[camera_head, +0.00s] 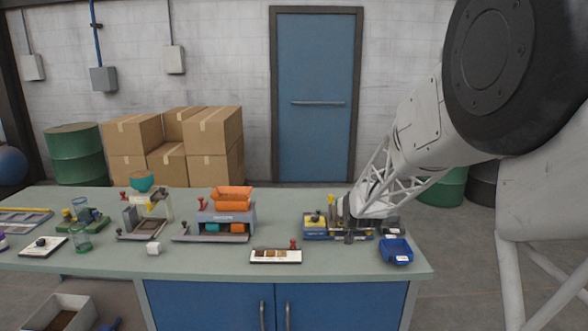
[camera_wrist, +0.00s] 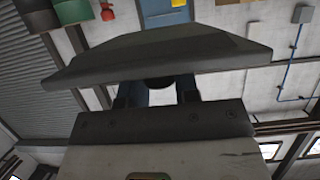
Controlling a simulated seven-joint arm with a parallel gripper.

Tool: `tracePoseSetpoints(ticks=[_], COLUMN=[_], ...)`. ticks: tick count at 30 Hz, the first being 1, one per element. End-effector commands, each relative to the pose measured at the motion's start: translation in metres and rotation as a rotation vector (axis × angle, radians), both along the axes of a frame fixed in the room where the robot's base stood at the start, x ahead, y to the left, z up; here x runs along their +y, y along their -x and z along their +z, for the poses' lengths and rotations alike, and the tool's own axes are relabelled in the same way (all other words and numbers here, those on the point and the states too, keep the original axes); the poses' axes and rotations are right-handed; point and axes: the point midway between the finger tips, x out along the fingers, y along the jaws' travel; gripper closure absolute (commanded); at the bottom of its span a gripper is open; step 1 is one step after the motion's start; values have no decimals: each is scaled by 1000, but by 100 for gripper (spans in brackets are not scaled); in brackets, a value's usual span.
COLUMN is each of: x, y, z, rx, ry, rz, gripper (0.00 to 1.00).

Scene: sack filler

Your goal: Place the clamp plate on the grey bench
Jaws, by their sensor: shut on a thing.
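My gripper (camera_head: 349,222) is at the right part of the grey bench (camera_head: 330,277), low beside a blue-based machine (camera_head: 318,234). In the wrist view my gripper (camera_wrist: 155,92) is shut on a wide dark grey plate with sloping ends, which looks like the clamp plate (camera_wrist: 150,52). The plate spans the view in front of the fingers. In the head view I cannot make out the plate apart from the dark gripper and the machine. Whether it touches the machine or the bench cannot be told.
A blue tray (camera_head: 396,252) stands just right of my gripper, near the bench's right end. A white sample board (camera_head: 276,256) lies left of the machine, near the front edge. A grey station with an orange hopper (camera_head: 232,198) stands farther left. Bare bench shows along the front.

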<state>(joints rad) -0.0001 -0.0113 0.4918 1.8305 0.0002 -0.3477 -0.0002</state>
Motion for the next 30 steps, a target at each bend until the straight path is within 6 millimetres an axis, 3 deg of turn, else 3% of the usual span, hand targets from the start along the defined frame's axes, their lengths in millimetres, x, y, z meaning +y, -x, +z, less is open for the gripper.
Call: tracePoseSetpoints(ticks=[17,23,30], x=[4,18,42], y=[6,31,83], z=[-5,-28,-70], rx=[0,1,2], ry=[-2,-7,-8], rz=[1,6,7], gripper=[100,100,100])
